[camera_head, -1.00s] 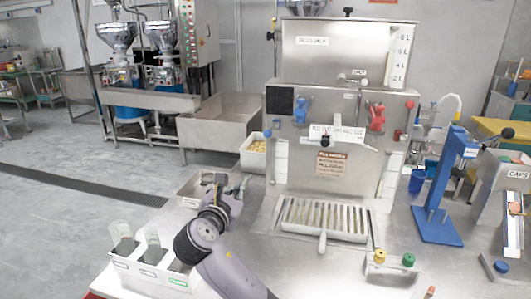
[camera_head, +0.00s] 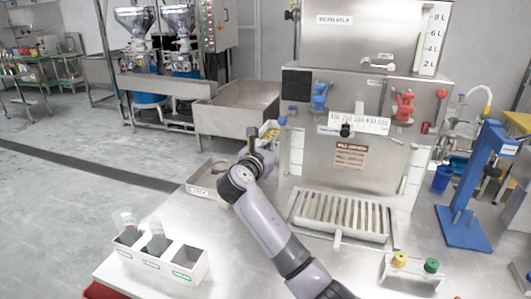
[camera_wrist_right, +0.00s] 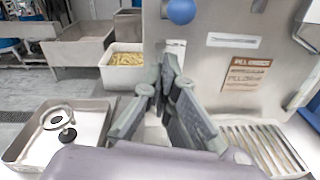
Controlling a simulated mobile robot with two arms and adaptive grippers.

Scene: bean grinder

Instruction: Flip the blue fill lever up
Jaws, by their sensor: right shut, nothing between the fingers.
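The blue fill lever (camera_head: 319,95) is on the upper left of the steel filling machine's front (camera_head: 300,190), beside a dark square panel. A red lever (camera_head: 403,106) is to its right. My right gripper (camera_head: 251,134) is left of the machine and below the blue lever, apart from it. Its fingers point up, and in the wrist view the fingertips (camera_wrist_right: 170,62) are together with nothing between them. A round blue knob (camera_head: 282,121) is on the machine's left edge; a blue ball (camera_wrist_right: 181,11) shows above the fingertips in the wrist view. My left gripper is not in view.
A slatted drip tray (camera_head: 340,215) juts from the machine's front. A shallow tray (camera_head: 197,188) lies left of my gripper, a bin of yellow pieces (camera_wrist_right: 123,68) behind. A bottle rack (camera_head: 160,262) stands front left, a blue press (camera_head: 480,180) at right.

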